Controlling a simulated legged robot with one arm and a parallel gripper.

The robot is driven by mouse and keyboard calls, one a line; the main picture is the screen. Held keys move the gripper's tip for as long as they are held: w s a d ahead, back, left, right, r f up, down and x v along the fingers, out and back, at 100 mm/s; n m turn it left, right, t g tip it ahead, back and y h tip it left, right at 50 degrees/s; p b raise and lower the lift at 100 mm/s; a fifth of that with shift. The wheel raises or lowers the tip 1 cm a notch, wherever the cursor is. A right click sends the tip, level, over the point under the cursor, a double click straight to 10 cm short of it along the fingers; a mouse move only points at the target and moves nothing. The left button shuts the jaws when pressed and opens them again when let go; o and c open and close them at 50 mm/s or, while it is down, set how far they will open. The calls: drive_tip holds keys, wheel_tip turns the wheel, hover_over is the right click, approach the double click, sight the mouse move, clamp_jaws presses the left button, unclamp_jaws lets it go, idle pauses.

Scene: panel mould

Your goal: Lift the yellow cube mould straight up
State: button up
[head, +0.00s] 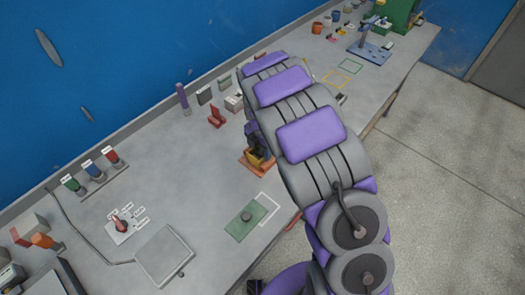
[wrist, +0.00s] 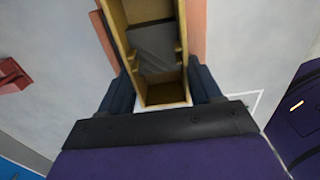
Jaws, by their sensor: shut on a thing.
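The yellow cube mould (wrist: 165,93) is an open-topped box with a grey inside, seen from above in the wrist view. My gripper (wrist: 165,85) is shut on it, with one dark finger against each side wall. In the head view the mould (head: 262,163) shows as a small yellow patch under my gripper (head: 258,148), at an orange base plate (head: 252,169) on the bench. My arm hides part of it. I cannot tell whether the mould touches the plate.
A green mat (head: 238,226) with a small dark disc and a white outline lies toward the bench's front edge. A red stand (head: 216,116) and a purple upright piece (head: 182,97) are behind the mould. A square grey plate (head: 165,256) lies at the near left.

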sight(260, 157)
drive_tip(key=shift+f, duration=0.1)
drive_tip(key=c, duration=0.4)
drive_tip(key=shift+w+r, duration=0.1)
drive_tip(key=shift+r, duration=0.35)
wheel_tip(260, 157, up, 7)
drive_tip(key=p, duration=0.2)
drive_tip(key=shift+f, duration=0.15)
idle(0.9)
